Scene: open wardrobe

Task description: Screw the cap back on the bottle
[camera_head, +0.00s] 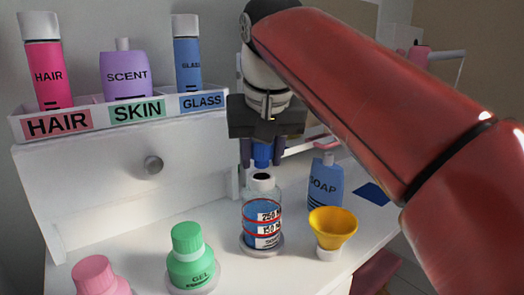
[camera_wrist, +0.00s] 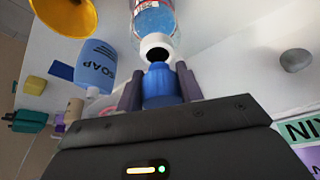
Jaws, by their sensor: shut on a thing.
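My gripper (camera_head: 262,152) points down and is shut on a blue cap (camera_head: 262,156), held just above a clear bottle (camera_head: 262,190). The bottle stands upright on a round coaster, with blue liquid inside and red-ringed volume marks on its side. Its open neck with a dark mouth shows below the cap. In the wrist view the cap (camera_wrist: 160,87) sits between the two fingers, close to the white neck (camera_wrist: 157,45) of the bottle. A small gap seems to show between cap and neck in the head view.
A green GEL bottle (camera_head: 190,260) stands left of the bottle, a pink bottle (camera_head: 98,275) further left. A yellow funnel (camera_head: 333,228) and a blue SOAP bottle (camera_head: 325,185) stand close on the right. A labelled shelf (camera_head: 90,133) with several bottles is behind left.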

